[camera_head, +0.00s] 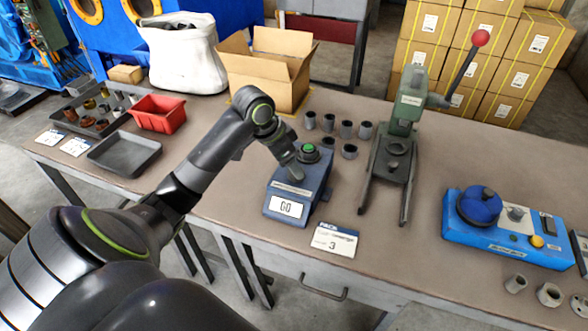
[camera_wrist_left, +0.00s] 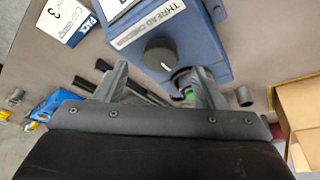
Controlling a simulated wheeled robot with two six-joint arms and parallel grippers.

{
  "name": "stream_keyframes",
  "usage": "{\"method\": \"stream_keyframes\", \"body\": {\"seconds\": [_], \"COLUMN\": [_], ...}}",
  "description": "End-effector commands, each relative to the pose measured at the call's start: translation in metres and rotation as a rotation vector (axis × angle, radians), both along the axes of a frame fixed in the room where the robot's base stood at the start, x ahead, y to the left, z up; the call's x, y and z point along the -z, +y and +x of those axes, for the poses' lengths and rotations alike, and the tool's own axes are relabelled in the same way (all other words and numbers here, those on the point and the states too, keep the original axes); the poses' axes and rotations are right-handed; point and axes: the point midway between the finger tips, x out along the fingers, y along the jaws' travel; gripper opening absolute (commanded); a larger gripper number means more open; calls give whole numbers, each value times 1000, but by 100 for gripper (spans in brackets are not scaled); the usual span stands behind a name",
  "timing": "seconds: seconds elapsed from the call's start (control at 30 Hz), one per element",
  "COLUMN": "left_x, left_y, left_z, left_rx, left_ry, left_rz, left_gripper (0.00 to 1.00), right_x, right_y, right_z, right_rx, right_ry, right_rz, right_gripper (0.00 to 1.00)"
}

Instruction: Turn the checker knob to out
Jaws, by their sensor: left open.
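The thread checker (camera_head: 314,192) is a blue box on the bench with a display reading "GO". A green piece (camera_head: 309,147) sits on its top at the back. In the left wrist view its black round knob (camera_wrist_left: 160,53) has a white pointer line, beside a label starting "THREAD". My left gripper (camera_head: 291,172) is over the checker's top and hides the knob in the head view. In the left wrist view my left gripper (camera_wrist_left: 157,85) is open, its fingers apart on either side below the knob, not closed on it. My right gripper is not in view.
A green press (camera_head: 400,120) with a red-ball lever stands right of the checker, with several grey cylinders (camera_head: 346,128) between. A sign card (camera_head: 333,240) lies in front. A blue machine (camera_head: 510,235) is at right. A red bin (camera_head: 158,113) and cardboard box (camera_head: 262,85) are behind left.

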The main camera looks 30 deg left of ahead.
Motion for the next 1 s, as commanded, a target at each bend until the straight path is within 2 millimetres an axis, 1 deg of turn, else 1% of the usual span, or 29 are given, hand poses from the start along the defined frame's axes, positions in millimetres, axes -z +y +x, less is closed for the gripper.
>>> {"method": "stream_keyframes", "body": {"seconds": [0.03, 0.1, 0.23, 0.37, 0.6, 0.67, 0.93, 0.97, 1.0], "left_x": [10, 19, 30, 35, 35, 35, 35, 35, 35], "left_y": [-3, -4, -6, -7, -7, -7, -7, -7, -7], "left_z": [2, 6, 11, 13, 13, 13, 13, 13, 13], "left_rx": [1, 0, -1, 2, 1, 1, 1, 1, 1], "left_ry": [3, 3, 1, 0, -1, -1, -1, -1, -1], "left_rz": [-4, -3, -1, 1, 1, 1, 1, 1, 1], "left_gripper": [63, 63, 63, 63, 63, 56, 21, 18, 18], "right_x": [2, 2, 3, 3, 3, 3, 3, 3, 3], "right_y": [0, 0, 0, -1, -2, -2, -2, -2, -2], "right_z": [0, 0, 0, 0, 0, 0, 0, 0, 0], "right_rx": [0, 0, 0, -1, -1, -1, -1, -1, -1], "right_ry": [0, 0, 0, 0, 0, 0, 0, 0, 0], "right_rz": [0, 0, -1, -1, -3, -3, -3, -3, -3], "right_gripper": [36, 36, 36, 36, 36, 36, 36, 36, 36]}}
